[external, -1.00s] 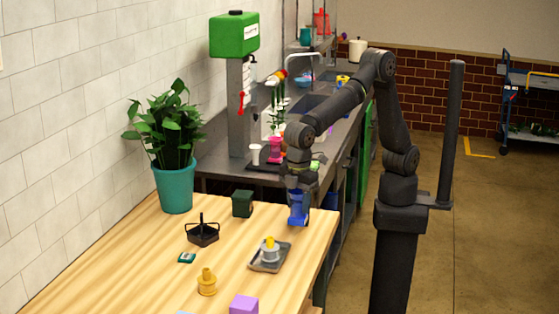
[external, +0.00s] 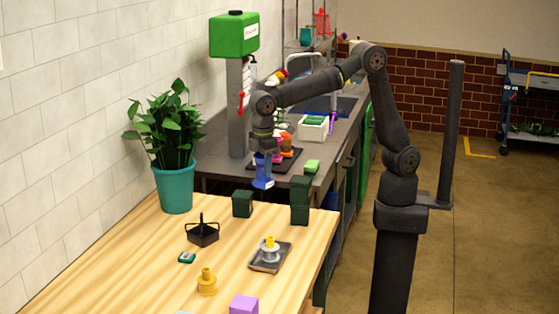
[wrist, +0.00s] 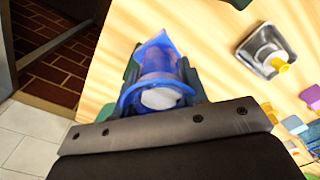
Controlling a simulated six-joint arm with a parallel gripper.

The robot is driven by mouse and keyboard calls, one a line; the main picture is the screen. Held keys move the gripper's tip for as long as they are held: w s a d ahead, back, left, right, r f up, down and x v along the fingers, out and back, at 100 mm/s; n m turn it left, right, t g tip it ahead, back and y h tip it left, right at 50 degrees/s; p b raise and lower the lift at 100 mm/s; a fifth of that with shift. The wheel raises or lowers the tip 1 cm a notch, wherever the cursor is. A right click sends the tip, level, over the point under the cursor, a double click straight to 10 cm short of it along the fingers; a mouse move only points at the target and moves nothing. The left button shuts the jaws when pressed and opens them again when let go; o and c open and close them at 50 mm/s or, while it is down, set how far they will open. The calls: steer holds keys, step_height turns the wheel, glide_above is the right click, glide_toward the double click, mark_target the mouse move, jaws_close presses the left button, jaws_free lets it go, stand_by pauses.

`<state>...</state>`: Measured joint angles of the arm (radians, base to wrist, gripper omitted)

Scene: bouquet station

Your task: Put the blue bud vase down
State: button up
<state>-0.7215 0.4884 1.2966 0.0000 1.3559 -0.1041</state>
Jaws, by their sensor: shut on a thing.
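The blue bud vase (external: 262,172) is held in my gripper (external: 263,157), above the back part of the wooden table near the dark counter's near edge. In the wrist view the translucent blue vase (wrist: 158,80) fills the space between the fingers, with a whitish round patch on its near end. My gripper is shut on it. I cannot tell the exact height of the vase over the surface.
A black caddy (external: 202,232), a grey tray (external: 268,262) and a yellow piece (external: 206,282) are nearer. A potted plant (external: 175,185) stands left.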

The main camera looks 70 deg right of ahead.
steer(key=w+d+r+m, duration=0.1)
steer(key=w+d+m, duration=0.2)
steer(key=d, duration=1.1)
steer(key=w+d+r+m, duration=0.1)
steer(key=w+d+m, duration=0.2)
steer(key=d, duration=1.2)
steer(key=w+d+r+m, duration=0.1)
steer(key=w+d+m, duration=0.2)
steer(key=d, duration=1.1)
steer(key=shift+w+d+r, duration=0.35)
steer(key=shift+w+d, duration=0.05)
steer(key=shift+w, duration=1.15)
